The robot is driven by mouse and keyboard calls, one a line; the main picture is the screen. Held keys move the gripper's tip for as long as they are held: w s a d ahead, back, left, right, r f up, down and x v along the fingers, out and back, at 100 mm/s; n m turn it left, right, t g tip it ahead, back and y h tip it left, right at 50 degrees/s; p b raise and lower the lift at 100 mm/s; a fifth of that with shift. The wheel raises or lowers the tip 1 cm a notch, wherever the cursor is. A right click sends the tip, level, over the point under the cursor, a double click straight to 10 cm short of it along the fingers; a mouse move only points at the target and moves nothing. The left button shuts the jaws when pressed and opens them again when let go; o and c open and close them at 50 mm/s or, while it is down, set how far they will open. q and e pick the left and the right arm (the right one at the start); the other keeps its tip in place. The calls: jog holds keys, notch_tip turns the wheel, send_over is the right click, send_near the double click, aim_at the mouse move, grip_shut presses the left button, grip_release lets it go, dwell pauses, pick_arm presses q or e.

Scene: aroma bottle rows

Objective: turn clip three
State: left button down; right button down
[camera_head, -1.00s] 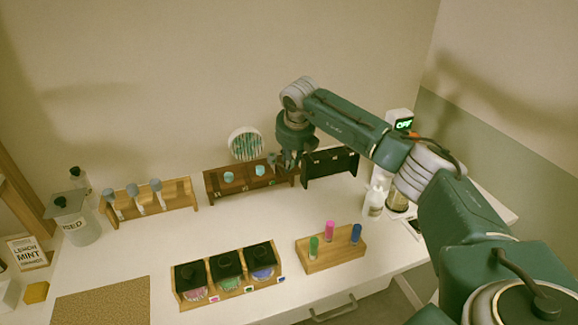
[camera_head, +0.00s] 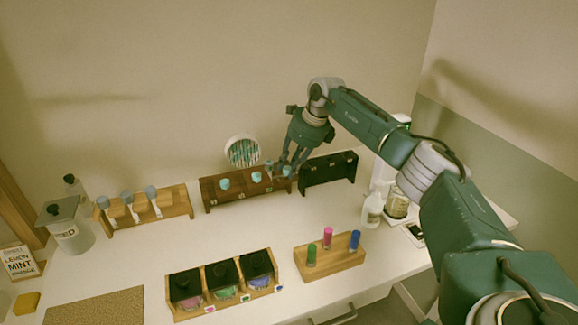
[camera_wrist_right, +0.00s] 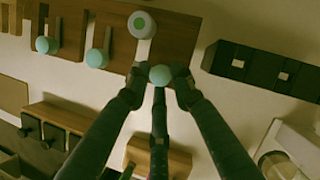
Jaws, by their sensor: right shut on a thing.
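A dark brown wooden rack (camera_head: 212,200) stands at the back of the white table with a row of teal round knobs on its front. The left knob (camera_head: 225,184) and the middle knob (camera_head: 256,177) are free; they also show in the wrist view, left (camera_wrist_right: 46,45) and middle (camera_wrist_right: 96,58). My right gripper (camera_head: 287,164) is at the right end of the rack. Its fingers are shut on the third teal knob (camera_wrist_right: 159,75), which shows between the fingertips in the wrist view. My left gripper is not in view.
A pale round cap with a green dot (camera_wrist_right: 141,24) sits close beside the gripped knob. A black rack (camera_head: 328,173) stands just right. A wooden holder with coloured tubes (camera_head: 330,259) and a tray of dark-lidded jars (camera_head: 222,282) are in front. White table lies clear between.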

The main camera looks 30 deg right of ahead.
jog(key=shift+w+d+r+n, duration=0.1)
jog(key=shift+w+r+n, duration=0.2)
jog(key=shift+r+n, duration=0.15)
jog(key=c, duration=1.6)
grip_release()
jog(key=shift+o, duration=0.3)
jog(key=shift+f, duration=0.25)
jog(key=v, duration=1.2)
jog(key=shift+d, duration=0.2)
jog(key=shift+w+f, duration=0.1)
